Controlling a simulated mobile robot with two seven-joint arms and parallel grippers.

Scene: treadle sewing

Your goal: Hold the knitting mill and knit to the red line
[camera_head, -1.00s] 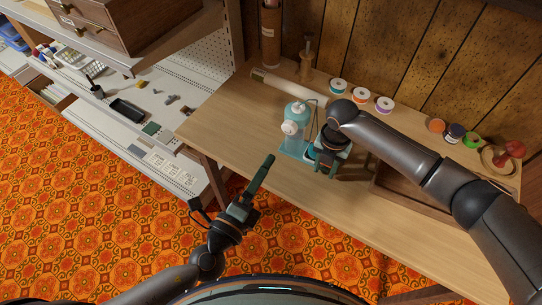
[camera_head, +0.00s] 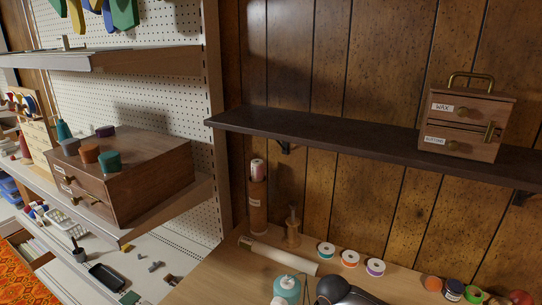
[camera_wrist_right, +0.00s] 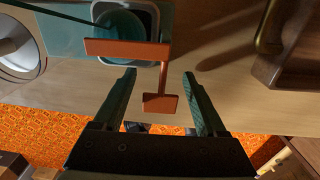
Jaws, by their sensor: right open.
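The teal machine, which I take for the knitting mill, shows only its rounded teal top (camera_head: 287,289) at the bottom edge of the head view. In the right wrist view, a teal round part (camera_wrist_right: 118,24) sits in a pale square rim at the top. An orange-brown crank-like piece (camera_wrist_right: 163,76) reaches down from it, with a small plate at its lower end. My right gripper (camera_wrist_right: 159,75) is open, its two fingers on either side of this piece and apart from it. I see no red line. My left gripper is out of view.
A dark wall shelf (camera_head: 330,139) holds a small drawer box (camera_head: 466,122). Shelving with a larger drawer box (camera_head: 128,174) stands left.

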